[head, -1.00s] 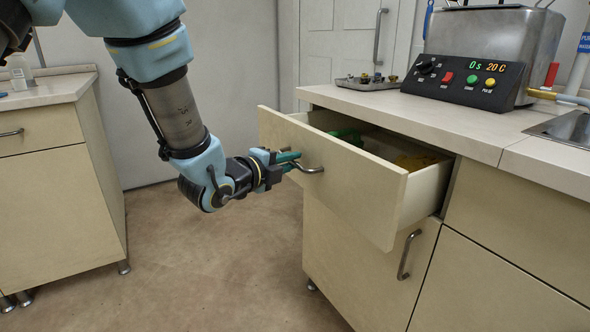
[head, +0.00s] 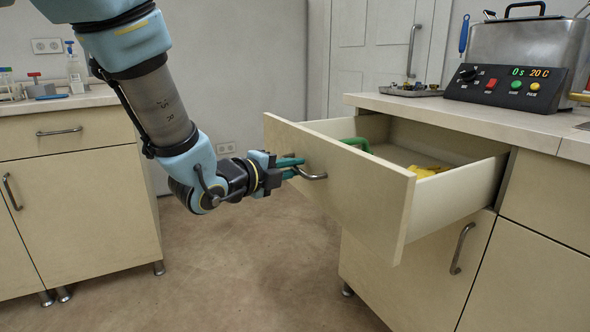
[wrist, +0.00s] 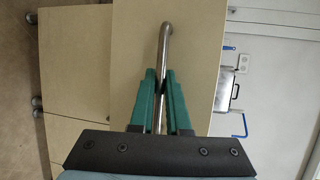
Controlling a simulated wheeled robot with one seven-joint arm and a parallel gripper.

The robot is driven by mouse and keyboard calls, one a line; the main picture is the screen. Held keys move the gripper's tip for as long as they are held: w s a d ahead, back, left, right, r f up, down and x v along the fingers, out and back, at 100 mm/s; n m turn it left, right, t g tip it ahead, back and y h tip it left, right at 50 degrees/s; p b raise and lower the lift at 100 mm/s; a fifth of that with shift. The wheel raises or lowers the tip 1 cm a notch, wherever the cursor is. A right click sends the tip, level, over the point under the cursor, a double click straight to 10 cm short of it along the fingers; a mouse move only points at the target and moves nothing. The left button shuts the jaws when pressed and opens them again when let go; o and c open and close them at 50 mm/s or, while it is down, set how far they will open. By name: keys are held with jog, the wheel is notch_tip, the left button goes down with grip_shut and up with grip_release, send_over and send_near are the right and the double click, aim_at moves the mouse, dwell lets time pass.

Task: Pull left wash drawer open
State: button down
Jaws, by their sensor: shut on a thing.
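The wash drawer (head: 350,180) stands well out from its cabinet in the head view, with a pale wooden front and white side wall. Inside it lie a green item (head: 357,144) and a yellow item (head: 428,171). Its metal bar handle (head: 312,176) is on the front panel. My gripper (head: 296,169) is shut on this handle. In the wrist view the green fingers of my gripper (wrist: 161,100) lie on both sides of the handle bar (wrist: 164,45). The drawer's far inside corner is partly hidden by the front.
The counter (head: 460,115) above carries a control box (head: 508,88), a metal tank (head: 515,50) and a small tray (head: 411,90). A lower door handle (head: 462,249) sits below the drawer. Another cabinet (head: 80,200) stands at the left. Open floor (head: 240,270) lies between.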

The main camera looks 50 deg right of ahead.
jog(key=c, duration=1.2)
grip_release()
jog(key=shift+o, duration=0.2)
jog(key=shift+a, duration=0.1)
jog(key=a+r, duration=0.1)
jog(key=a, duration=0.9)
jog(key=shift+s+a+r, duration=0.2)
jog(key=shift+a+r, duration=0.05)
jog(key=shift+r, duration=0.15)
jog(key=shift+w, duration=0.1)
